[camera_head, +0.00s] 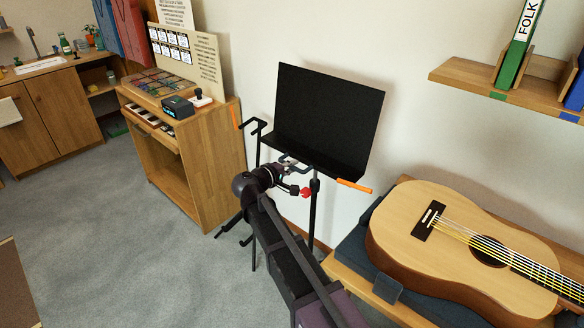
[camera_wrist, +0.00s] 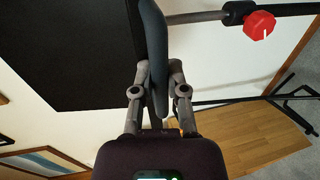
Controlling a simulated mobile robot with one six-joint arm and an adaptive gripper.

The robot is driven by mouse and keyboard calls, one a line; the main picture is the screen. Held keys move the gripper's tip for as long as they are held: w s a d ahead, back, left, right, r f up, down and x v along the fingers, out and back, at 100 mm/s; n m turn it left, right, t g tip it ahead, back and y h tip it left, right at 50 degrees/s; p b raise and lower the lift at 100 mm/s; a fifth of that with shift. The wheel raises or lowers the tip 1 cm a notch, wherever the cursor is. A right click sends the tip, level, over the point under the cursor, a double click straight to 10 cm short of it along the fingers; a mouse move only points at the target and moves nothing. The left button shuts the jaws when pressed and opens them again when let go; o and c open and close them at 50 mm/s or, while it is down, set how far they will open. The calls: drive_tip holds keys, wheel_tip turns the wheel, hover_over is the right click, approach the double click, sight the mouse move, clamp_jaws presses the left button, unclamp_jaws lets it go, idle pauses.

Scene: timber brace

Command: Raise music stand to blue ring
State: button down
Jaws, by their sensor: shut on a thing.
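The music stand has a black desk (camera_head: 328,115), tilted back, on a dark pole (camera_head: 313,215) with a red knob (camera_head: 306,192). In the wrist view the desk (camera_wrist: 75,50) fills the upper left and the red knob (camera_wrist: 260,25) sits on the pole at the upper right. My gripper (camera_head: 286,163) is at the desk's lower edge, left of the pole. In the wrist view its fingers (camera_wrist: 158,80) are shut on a dark curved handle (camera_wrist: 155,40) beside the desk. I cannot make out a blue ring in either view.
A guitar (camera_head: 445,240) lies on a padded wooden bench at the right. A wooden cabinet (camera_head: 215,165) stands left of the stand. A wall shelf (camera_head: 460,78) with binders is at the upper right. The grey carpet (camera_head: 120,240) at the left is clear.

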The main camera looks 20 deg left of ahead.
wheel_tip(320, 180, up, 16)
drive_tip(key=p, duration=1.4)
drive_tip(key=shift+f+p, duration=0.2)
drive_tip(key=shift+p, duration=0.1)
drive_tip(key=c, duration=0.6)
unclamp_jaws()
drive_tip(key=shift+c, duration=0.2)
drive_tip(key=shift+f, duration=0.2)
